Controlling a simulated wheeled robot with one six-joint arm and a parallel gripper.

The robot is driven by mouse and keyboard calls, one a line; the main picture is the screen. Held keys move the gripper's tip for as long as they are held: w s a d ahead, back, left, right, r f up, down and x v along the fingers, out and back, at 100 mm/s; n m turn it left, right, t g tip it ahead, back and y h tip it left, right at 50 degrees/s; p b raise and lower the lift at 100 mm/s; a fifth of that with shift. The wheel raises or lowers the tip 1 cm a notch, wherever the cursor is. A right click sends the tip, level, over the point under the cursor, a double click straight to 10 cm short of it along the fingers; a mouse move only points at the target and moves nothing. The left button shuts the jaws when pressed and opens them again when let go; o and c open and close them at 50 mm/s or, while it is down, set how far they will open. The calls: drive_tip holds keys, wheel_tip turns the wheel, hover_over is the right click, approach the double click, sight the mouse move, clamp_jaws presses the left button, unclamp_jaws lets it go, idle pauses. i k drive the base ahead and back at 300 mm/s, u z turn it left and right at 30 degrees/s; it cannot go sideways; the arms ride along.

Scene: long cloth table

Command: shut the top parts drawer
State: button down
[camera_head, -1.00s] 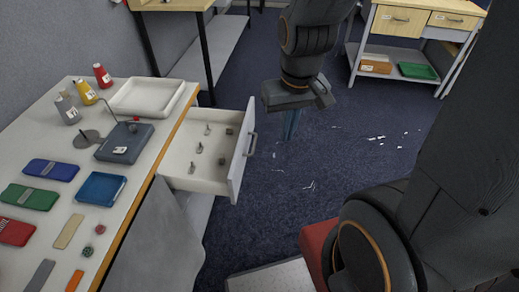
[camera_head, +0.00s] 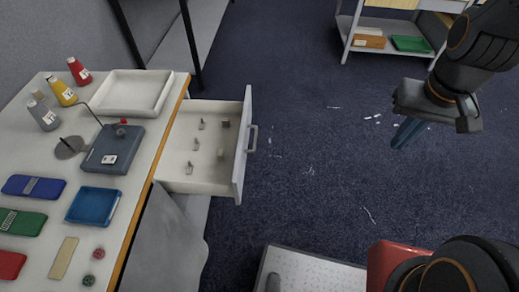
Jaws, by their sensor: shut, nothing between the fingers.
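The top parts drawer (camera_head: 241,155) stands pulled out from under the right side of the table. It is white with a grey bar handle (camera_head: 252,138) on its front. Several small metal parts (camera_head: 196,144) lie on its floor. My gripper (camera_head: 400,140) is at the right of the picture, over the floor, well to the right of the drawer front and touching nothing. Its blue fingers are shut and empty.
The white table (camera_head: 150,190) holds a white tray (camera_head: 132,92), a grey device (camera_head: 114,150), a blue tray (camera_head: 95,206) and several bottles. Grey cloth (camera_head: 172,235) hangs below the drawer. Open floor (camera_head: 310,130) lies between the drawer and my gripper. A shelf unit (camera_head: 345,45) stands at the back right.

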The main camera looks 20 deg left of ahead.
sight(209, 176)
drive_tip(key=k, duration=0.6)
drive_tip(key=u, duration=0.95)
drive_tip(key=i, duration=0.5)
drive_tip(key=u, duration=0.05)
